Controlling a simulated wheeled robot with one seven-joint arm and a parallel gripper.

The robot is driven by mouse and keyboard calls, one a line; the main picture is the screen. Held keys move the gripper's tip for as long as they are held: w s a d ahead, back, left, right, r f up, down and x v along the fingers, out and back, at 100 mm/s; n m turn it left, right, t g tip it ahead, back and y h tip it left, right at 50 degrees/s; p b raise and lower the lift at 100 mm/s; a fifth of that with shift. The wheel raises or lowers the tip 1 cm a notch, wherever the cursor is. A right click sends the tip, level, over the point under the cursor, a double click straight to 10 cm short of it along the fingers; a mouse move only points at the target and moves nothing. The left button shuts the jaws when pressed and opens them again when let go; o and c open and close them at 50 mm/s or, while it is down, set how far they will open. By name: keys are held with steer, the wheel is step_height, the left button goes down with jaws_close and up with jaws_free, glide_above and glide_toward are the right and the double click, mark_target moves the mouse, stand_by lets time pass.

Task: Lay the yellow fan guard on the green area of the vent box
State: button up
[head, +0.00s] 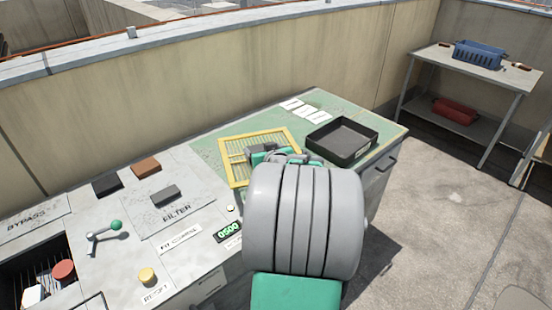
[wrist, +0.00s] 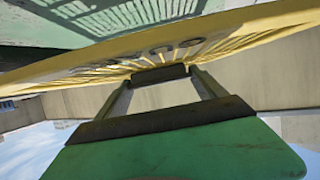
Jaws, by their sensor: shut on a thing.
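The yellow fan guard (head: 255,143) is a square frame with slats. In the head view it appears over the left part of the green area (head: 340,104) of the vent box. My gripper (head: 277,155) is shut on the guard's near edge, partly hidden behind my grey wrist. In the wrist view my fingertips (wrist: 160,75) meet the edge of the guard (wrist: 225,35), which spans the picture. A striped shadow shows on the green surface (wrist: 40,28) beyond it, so the guard seems a little above that surface. The exact gap is unclear.
A black tray (head: 342,141) and white cards (head: 305,110) lie on the green top, right of and behind the guard. The grey panel at left carries a green-knobbed lever (head: 104,232), a yellow button (head: 148,275) and several blocks. A table with a blue crate (head: 480,55) stands back right.

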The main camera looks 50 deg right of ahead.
steer(key=d+f, duration=0.2)
steer(key=w+d+f, duration=0.1)
steer(key=f, duration=0.1)
steer(key=w+d+f, duration=0.1)
steer(key=d+f, duration=0.1)
steer(key=shift+w+d+f+b, duration=0.2)
steer(key=shift+d+b, duration=0.1)
steer(key=shift+b, duration=0.1)
steer(key=shift+f, duration=1.45)
steer(key=shift+f, duration=0.2)
steer(key=o, duration=1.8)
